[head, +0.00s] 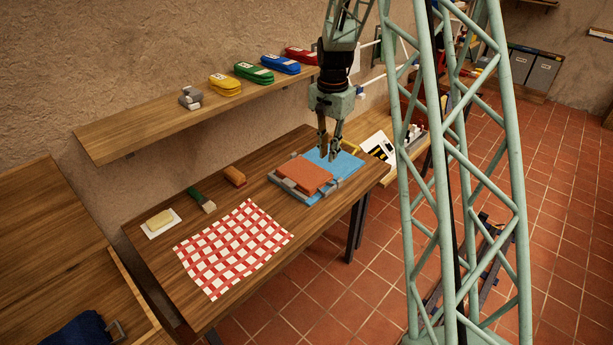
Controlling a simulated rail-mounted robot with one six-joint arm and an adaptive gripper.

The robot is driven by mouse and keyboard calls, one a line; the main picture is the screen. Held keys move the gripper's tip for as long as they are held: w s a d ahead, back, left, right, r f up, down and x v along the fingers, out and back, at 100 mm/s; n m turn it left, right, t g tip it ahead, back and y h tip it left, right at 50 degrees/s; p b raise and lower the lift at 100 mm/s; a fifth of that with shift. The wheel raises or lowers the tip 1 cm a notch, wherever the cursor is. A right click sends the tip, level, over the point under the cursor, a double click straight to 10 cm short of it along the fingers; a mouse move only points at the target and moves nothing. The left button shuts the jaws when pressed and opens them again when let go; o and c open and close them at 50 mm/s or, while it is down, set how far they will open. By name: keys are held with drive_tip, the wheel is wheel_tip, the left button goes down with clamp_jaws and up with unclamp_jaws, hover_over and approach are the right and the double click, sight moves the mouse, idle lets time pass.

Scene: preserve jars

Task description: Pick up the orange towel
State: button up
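The orange towel (304,175) lies folded and flat on the wooden table, on top of a grey item and partly beside a blue item (344,162). My gripper (328,156) hangs pointing down just right of the towel, over the blue item. Its two fingers appear slightly apart with nothing seen between them. I cannot tell whether the fingertips touch the blue item.
A red-and-white checked cloth (235,248), a green-ended brush (201,199), an orange-brown block (235,176) and a yellow block (159,220) lie left on the table. A wall shelf (160,131) with several coloured items runs behind. My lattice column stands at right.

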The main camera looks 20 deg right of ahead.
drive_tip(key=w+d+f+m, duration=0.1)
drive_tip(key=w+d+f, duration=0.1)
drive_tip(key=f, duration=0.3)
drive_tip(key=shift+w+d+f+p, duration=0.25)
drive_tip(key=shift+d+p, duration=0.1)
drive_tip(key=shift+d, duration=0.4)
hover_over(330, 189)
drive_tip(key=shift+d+f, duration=0.2)
drive_tip(key=shift+f, duration=4.15)
drive_tip(key=shift+f, duration=0.15)
drive_tip(key=shift+a+f+p, duration=0.1)
drive_tip(key=shift+f+p, duration=0.4)
drive_tip(key=shift+f, duration=1.9)
clamp_jaws()
